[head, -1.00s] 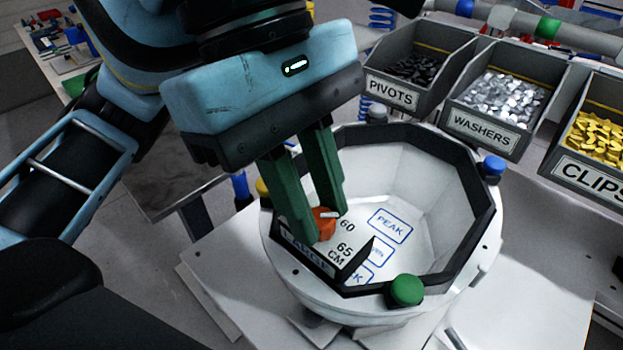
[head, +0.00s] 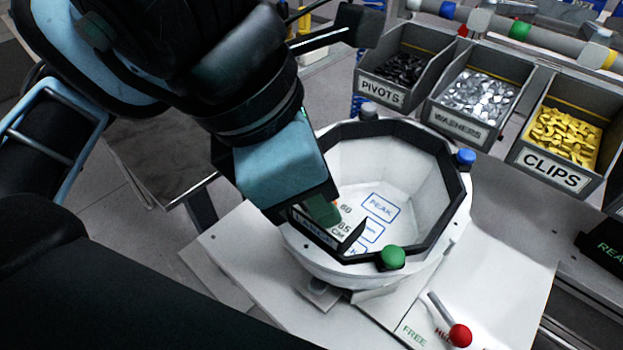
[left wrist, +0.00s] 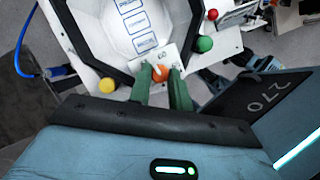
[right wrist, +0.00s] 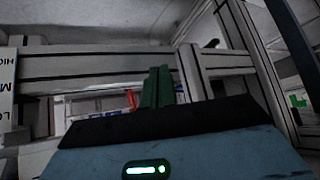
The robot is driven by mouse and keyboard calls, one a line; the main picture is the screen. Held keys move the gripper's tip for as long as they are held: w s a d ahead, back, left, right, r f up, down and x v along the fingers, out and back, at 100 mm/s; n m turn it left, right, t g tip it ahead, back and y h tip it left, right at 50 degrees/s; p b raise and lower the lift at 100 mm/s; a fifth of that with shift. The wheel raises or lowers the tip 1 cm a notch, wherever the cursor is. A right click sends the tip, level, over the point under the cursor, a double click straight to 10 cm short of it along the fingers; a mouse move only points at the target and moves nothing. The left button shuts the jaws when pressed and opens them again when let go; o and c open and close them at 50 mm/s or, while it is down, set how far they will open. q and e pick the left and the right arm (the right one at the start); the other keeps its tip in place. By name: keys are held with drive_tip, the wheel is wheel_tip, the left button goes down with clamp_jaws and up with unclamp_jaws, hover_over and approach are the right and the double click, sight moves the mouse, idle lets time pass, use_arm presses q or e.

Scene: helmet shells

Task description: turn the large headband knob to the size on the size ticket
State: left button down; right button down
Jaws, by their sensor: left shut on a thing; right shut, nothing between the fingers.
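The white helmet shell (head: 320,268) with a black rim sits open side up on the white stand. An orange knob (left wrist: 160,73) lies inside it, beside the wall, with 60 printed just beyond it in the left wrist view. My left gripper (left wrist: 160,76) is shut on the orange knob, one green finger on each side. In the head view the gripper (head: 322,211) and wrist hide nearly all of the knob; the marks 60 and 65 CM show beside it. I cannot read the pointer's exact setting. My right gripper (right wrist: 157,84) is shut and empty, away from the shell. I make out no size ticket.
Green (head: 392,257), blue (head: 466,157) and yellow (left wrist: 107,86) knobs stand around the rim. A red-tipped lever (head: 460,335) is on the stand at front right. Bins of pivots (head: 385,95), washers (head: 459,130) and clips (head: 551,178) line the back right.

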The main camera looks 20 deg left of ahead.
use_arm(q)
drive_tip(key=n+p, duration=0.1)
drive_tip(key=n, duration=0.1)
drive_tip(key=shift+s+r+n+t+y, duration=0.1)
drive_tip(key=shift+n+t+y, duration=0.2)
drive_tip(key=shift+t+y, duration=0.1)
drive_tip(key=shift+n+p, duration=0.35)
drive_tip(key=shift+n, duration=0.15)
use_arm(e)
drive_tip(key=w+r, duration=0.2)
drive_tip(key=r, duration=0.1)
drive_tip(key=shift+w+d+t, duration=0.15)
drive_tip(key=shift+t, duration=0.25)
use_arm(q)
drive_tip(key=c, duration=1.3)
unclamp_jaws()
